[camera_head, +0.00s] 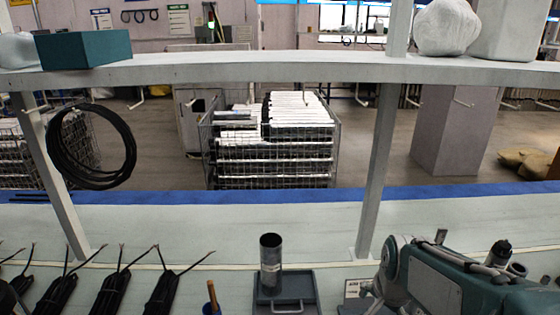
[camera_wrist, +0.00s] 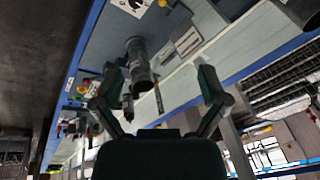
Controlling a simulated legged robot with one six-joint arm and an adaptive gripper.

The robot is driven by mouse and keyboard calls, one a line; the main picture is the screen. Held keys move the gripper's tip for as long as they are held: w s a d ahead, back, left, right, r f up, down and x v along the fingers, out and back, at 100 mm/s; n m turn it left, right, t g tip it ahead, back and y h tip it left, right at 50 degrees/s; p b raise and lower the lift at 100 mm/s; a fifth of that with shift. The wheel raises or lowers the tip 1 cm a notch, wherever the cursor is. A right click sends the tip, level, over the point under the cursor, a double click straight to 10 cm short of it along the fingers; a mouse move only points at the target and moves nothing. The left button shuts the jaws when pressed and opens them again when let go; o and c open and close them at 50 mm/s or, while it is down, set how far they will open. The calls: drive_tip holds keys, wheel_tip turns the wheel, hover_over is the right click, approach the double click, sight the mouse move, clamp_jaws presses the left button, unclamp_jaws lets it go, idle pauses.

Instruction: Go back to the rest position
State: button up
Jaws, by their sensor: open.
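My gripper (camera_wrist: 160,78) shows in the wrist view with its two dark fingers spread wide apart and nothing held between them. A dark grey metal tube (camera_head: 271,258) stands upright in a teal holder (camera_head: 309,288) on the bench in the head view. In the wrist view a dark tube (camera_wrist: 138,65) appears between the fingers, beyond them; I cannot tell how far away it is. My teal and grey arm fills the bottom right of the head view. My fingers are not clearly visible there.
The pale bench (camera_head: 220,228) carries several black cable bundles (camera_head: 112,292) at left. A shelf (camera_head: 250,71) on posts crosses above it, with a teal box (camera_head: 84,48) and a hanging black coil (camera_head: 92,147). A wire cage (camera_head: 270,165) of white parts stands behind.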

drive_tip(key=s+a+r+n+t, duration=0.1)
drive_tip(key=s+a+r+n, duration=0.1)
drive_tip(key=s, duration=0.4)
drive_tip(key=s+a+r+n+t, duration=0.1)
drive_tip(key=s+a+r+n, duration=0.1)
drive_tip(key=s+r+n, duration=0.3)
drive_tip(key=shift+s+a+r+n, duration=0.2)
drive_tip(key=shift+s+n, duration=0.3)
drive_tip(key=shift+n, duration=0.6)
